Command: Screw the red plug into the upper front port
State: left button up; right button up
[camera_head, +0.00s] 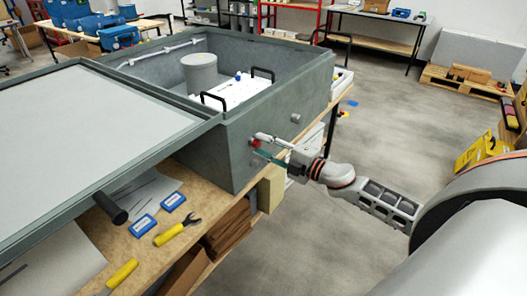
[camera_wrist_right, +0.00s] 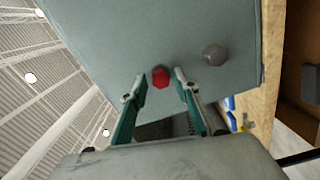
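The red plug (camera_head: 256,143) sits at the upper front port on the side wall of the grey-green analyser housing (camera_head: 235,150). In the right wrist view the red plug (camera_wrist_right: 160,76) shows as a faceted head against the wall. I cannot tell how deep it is seated. My right gripper (camera_head: 263,145) is open, its two fingers pointing at the wall around the plug. In the wrist view, the right gripper's fingertips (camera_wrist_right: 160,83) stand either side of the plug, with visible gaps to it. My left gripper is not in view.
A grey plug (camera_wrist_right: 215,52) sits on the same wall, lower down. Another grey plug (camera_head: 295,118) is further back. The large lid (camera_head: 90,130) covers the left. Pliers (camera_head: 178,231) and blue boxes (camera_head: 144,226) lie on the workbench (camera_head: 130,250).

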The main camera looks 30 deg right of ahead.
jog(key=n+b, duration=0.1)
jog(key=n, duration=0.5)
jog(key=shift+f+b, duration=0.1)
jog(key=shift+b, duration=0.25)
jog(key=shift+n, duration=1.1)
jog(key=shift+r, duration=0.2)
jog(key=shift+c, duration=0.7)
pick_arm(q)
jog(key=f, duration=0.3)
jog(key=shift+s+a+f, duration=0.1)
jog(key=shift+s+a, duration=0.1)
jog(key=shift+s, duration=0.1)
pick_arm(e)
grip_shut()
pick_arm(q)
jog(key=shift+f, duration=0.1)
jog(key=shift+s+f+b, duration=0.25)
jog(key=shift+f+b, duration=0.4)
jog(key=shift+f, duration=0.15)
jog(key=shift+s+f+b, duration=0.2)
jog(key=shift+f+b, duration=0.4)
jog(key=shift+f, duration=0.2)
pick_arm(e)
jog(key=shift+f+y, duration=0.1)
jog(key=shift+y, duration=0.2)
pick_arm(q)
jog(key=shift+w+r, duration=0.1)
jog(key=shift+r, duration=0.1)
